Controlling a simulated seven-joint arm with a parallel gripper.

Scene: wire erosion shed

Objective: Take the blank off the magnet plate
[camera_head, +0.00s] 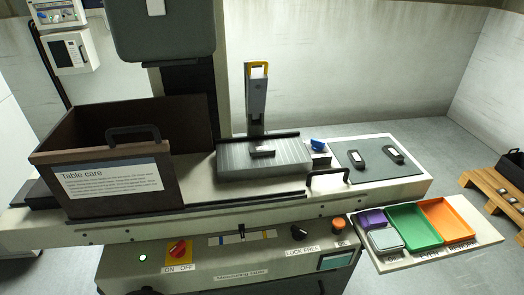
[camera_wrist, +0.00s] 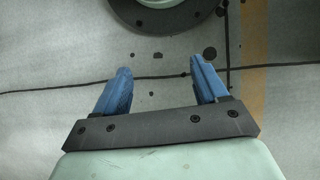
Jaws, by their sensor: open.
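The magnet plate (camera_head: 235,160) is a grey, finely striped block on the machine table in the head view, with a dark rail along its back edge. A blue knob (camera_head: 318,145) on a small pale block sits at the plate's right end. My gripper (camera_wrist: 160,80) shows only in the wrist view, its two blue fingers apart with nothing between them. It points at speckled grey floor, away from the plate.
A brown open box (camera_head: 112,190) labelled "Table care" stands left of the plate. An upright grey post (camera_head: 256,100) stands behind it. A dark mat (camera_head: 380,172) with small parts lies right. Green (camera_head: 413,228) and orange (camera_head: 447,220) trays sit front right. The front panel has a red ON/OFF switch (camera_head: 177,250).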

